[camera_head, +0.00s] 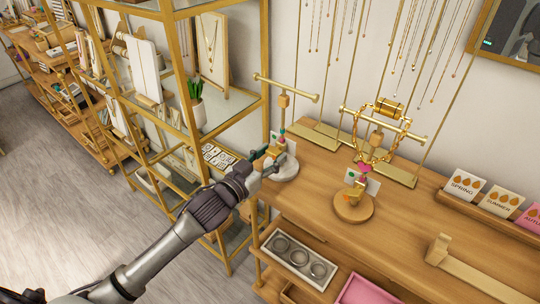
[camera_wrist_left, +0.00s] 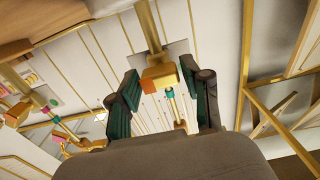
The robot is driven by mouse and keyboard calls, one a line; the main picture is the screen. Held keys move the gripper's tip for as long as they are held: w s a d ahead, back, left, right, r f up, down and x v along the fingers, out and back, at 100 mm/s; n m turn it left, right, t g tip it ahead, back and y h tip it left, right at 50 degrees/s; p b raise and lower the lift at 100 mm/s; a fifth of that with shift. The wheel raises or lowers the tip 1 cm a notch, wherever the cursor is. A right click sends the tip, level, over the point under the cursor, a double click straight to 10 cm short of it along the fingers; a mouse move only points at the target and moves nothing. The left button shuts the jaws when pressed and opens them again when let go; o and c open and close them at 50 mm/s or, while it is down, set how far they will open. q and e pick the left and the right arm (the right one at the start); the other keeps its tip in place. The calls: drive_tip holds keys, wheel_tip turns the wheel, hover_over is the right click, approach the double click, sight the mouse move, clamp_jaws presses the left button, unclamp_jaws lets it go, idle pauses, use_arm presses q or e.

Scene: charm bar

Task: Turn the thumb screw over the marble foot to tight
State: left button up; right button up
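The marble foot (camera_head: 287,173), a round white base, stands at the left end of the wooden counter and carries a brass T-bar stand (camera_head: 286,92). My left gripper (camera_head: 270,165) is at this stand, just above the foot, and partly hides its lower part. In the left wrist view the gold-orange thumb screw (camera_wrist_left: 160,78) lies between the two dark fingers of my left gripper (camera_wrist_left: 160,85). The fingers are apart, one on each side of the screw; I cannot tell whether they touch it. My right gripper is not in view.
A second T-bar stand on a round wooden foot (camera_head: 353,207) is to the right, with a gold chain (camera_head: 376,148). Glass shelves (camera_head: 222,110) stand left of the counter. A ring tray (camera_head: 299,258) is below. Season cards (camera_head: 464,184) are at the right.

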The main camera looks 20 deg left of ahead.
use_arm(q)
drive_tip(key=c, duration=0.7)
drive_tip(key=shift+o, duration=0.2)
